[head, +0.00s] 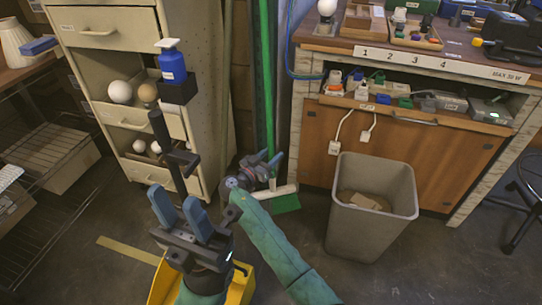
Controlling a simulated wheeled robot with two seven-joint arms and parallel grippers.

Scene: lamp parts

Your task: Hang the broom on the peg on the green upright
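The broom stands upright by the wall, right of the cream cabinet, with a pale head (273,191) and green bristles (286,203) low near the floor. A bright green pole (268,75) rises above it; I cannot tell how much is the broom's handle and how much the green upright. No peg can be made out. My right gripper (269,158) is at the lower end of the visible green pole, just above the broom head; whether its fingers grip the handle is unclear.
The cream drawer cabinet (110,32) stands left, with a blue bottle (172,64) at its edge. A grey bin (372,222) stands right, before the wooden workbench (420,160). A yellow container (240,285) is below my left gripper. The floor between broom and bin is narrow.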

